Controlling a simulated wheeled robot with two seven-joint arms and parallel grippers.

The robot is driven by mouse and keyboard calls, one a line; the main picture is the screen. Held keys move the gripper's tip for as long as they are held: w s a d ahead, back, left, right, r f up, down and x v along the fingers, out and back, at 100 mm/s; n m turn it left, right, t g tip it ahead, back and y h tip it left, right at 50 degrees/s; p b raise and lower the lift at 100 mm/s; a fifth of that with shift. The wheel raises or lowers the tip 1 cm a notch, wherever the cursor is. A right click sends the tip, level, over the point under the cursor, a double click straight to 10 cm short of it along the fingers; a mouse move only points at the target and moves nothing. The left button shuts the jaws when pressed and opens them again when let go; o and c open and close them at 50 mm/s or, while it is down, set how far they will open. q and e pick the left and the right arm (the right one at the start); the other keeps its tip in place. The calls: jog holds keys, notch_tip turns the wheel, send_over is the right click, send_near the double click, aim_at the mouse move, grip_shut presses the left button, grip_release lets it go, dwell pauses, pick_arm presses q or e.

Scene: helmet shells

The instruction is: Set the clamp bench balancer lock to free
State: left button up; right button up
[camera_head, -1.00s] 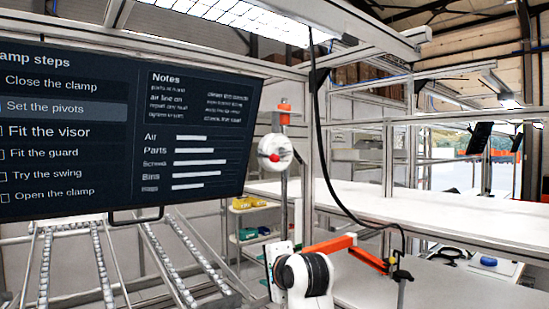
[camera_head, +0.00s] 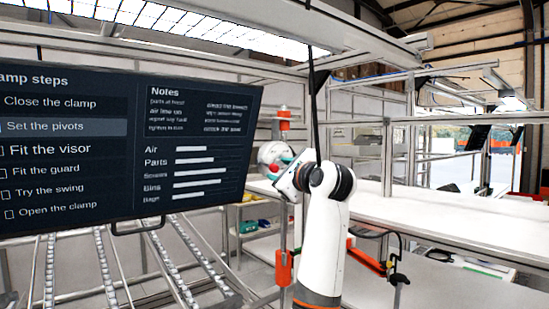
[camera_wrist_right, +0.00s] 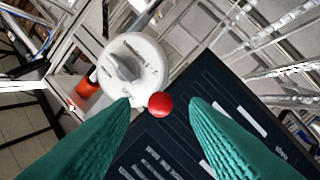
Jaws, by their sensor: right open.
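The balancer (camera_head: 268,153) is a white round housing on an upright pole, just right of the screen in the head view. In the right wrist view the housing (camera_wrist_right: 135,65) has a raised grey dial on its face and a red ball knob (camera_wrist_right: 160,105) at its rim. My right gripper (camera_head: 280,167) is open in front of the housing, with teal fingertips. In the wrist view (camera_wrist_right: 160,102) the red knob appears between the fingertips; I cannot tell whether they touch it. My left gripper is not in view.
A dark screen (camera_head: 120,145) with a list of steps stands close on the left. Roller rails (camera_head: 110,265) lie below it. An orange block (camera_head: 284,268) is on the pole lower down. A long white bench (camera_head: 440,220) lies to the right.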

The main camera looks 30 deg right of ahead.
aim_at(276, 169)
jog(key=w, duration=0.1)
jog(key=w+p, duration=0.1)
jog(key=shift+w+d+r, duration=0.15)
jog(key=shift+w+d, duration=0.05)
jog(key=shift+w, duration=0.1)
jog(key=shift+w+p, duration=0.35)
jog(key=shift+w, duration=0.3)
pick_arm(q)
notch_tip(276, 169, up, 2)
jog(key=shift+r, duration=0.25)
pick_arm(e)
jog(key=shift+f, duration=0.2)
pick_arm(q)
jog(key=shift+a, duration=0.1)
pick_arm(e)
grip_shut()
